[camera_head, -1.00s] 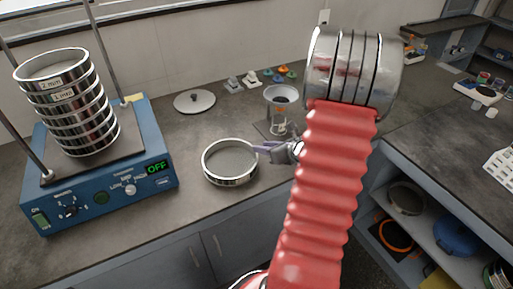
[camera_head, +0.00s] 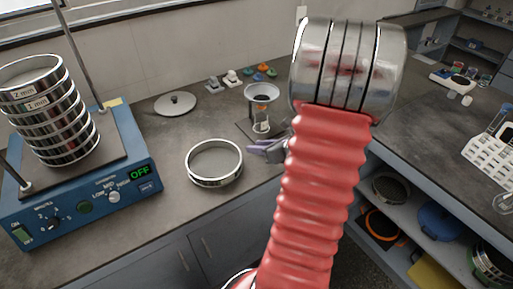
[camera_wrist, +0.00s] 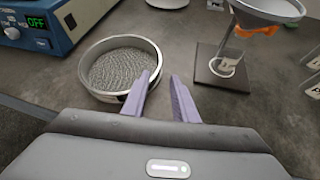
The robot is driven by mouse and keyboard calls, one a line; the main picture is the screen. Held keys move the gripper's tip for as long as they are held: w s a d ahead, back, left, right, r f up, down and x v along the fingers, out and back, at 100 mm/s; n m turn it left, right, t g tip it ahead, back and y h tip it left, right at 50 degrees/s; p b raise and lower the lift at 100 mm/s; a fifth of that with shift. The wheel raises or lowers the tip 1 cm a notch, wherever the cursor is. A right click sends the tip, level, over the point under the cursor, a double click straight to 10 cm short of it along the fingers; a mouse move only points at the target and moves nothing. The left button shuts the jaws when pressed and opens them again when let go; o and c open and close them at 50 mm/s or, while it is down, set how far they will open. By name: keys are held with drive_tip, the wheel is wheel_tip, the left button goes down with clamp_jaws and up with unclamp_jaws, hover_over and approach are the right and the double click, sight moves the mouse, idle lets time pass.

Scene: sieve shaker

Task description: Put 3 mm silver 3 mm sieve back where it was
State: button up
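A loose silver sieve (camera_head: 214,178) with a mesh bottom lies flat on the dark bench, right of the blue shaker; no size label is readable on it. In the wrist view the sieve (camera_wrist: 92,92) is at the upper left. My gripper (camera_head: 252,150) is just right of the sieve in the head view. In the wrist view its two purple fingers (camera_wrist: 163,82) are apart with nothing between them, and the left finger overlaps the sieve's near right rim; contact cannot be told. A sieve stack (camera_head: 55,115) stands on the shaker (camera_head: 85,205); its upper labels read 2 mm and 1 mm.
A lid (camera_head: 175,103) lies behind the loose sieve. A funnel stand (camera_head: 262,95) with a beaker is close behind my gripper. Shaker rods flank the stack, and its display reads OFF. Open shelves (camera_head: 405,215) are at the right. Bare bench lies between shaker and sieve.

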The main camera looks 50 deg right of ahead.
drive_tip(key=w+a+r+n+g+y, duration=0.2)
drive_tip(key=a+r+n+y, duration=0.15)
drive_tip(key=a+n, duration=0.75)
drive_tip(key=w+a+r+n+g+y, duration=0.15)
drive_tip(key=a+r+n, duration=0.4)
drive_tip(key=a, duration=0.85)
drive_tip(key=s+a+r+n+g+h, duration=0.1)
drive_tip(key=s+a+r+n+h, duration=0.1)
drive_tip(key=s+a+n, duration=0.4)
drive_tip(key=s+a+r+n+g+h, duration=0.1)
drive_tip(key=s+a+r+n, duration=0.4)
drive_tip(key=n, duration=1)
drive_tip(key=shift+s+a+r+g+h, duration=0.2)
drive_tip(key=shift+s+a+g+h, duration=0.15)
drive_tip(key=shift+s+a+h, duration=0.35)
drive_tip(key=shift+w+d+n, duration=0.15)
drive_tip(key=shift+w+n, duration=0.05)
drive_tip(key=shift+n, duration=0.05)
